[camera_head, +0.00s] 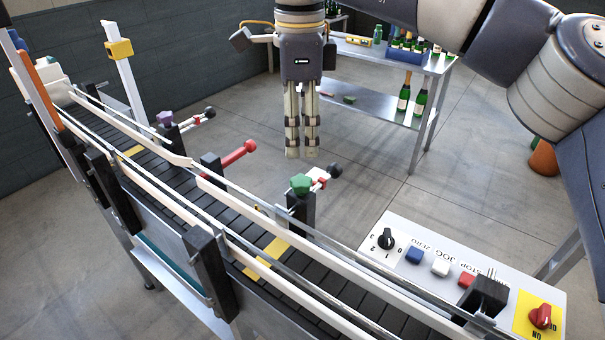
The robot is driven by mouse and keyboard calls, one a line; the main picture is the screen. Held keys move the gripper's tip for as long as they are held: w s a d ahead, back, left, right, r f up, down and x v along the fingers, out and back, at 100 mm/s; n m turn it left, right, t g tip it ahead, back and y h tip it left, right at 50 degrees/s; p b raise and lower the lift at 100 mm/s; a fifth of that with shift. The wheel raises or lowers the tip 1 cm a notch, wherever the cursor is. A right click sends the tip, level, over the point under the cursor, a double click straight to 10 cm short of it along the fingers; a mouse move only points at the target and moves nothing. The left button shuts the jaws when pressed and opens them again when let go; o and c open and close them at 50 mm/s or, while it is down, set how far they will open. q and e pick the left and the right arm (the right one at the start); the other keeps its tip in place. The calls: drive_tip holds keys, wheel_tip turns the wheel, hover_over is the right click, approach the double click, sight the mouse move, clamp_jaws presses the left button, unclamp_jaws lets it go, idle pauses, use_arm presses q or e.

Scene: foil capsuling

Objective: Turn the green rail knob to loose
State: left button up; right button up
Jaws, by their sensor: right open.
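The green rail knob (300,184) sits on top of a dark bracket post at the conveyor's far-side rail. A small red-and-white piece and a lever with a black ball end (335,170) stick out to its right. My right gripper (302,151) points straight down and appears above and behind the green knob in the picture, apart from it. Its fingers are open, seen nearly edge-on, with nothing between them. How far it is from the knob in depth is hard to tell. My left gripper is not in view.
The conveyor (200,188) runs diagonally between white rails. A purple knob (165,118) and a red handle (238,158) stand farther along the far rail. A control panel (395,262) is at the lower right. A steel table (375,104) with bottles stands behind.

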sight(301, 180)
wheel_tip(301, 180, down, 9)
drive_tip(key=shift+f+p, duration=0.1)
drive_tip(key=shift+p, duration=0.3)
drive_tip(key=shift+c, duration=0.5)
drive_tip(key=c, duration=1)
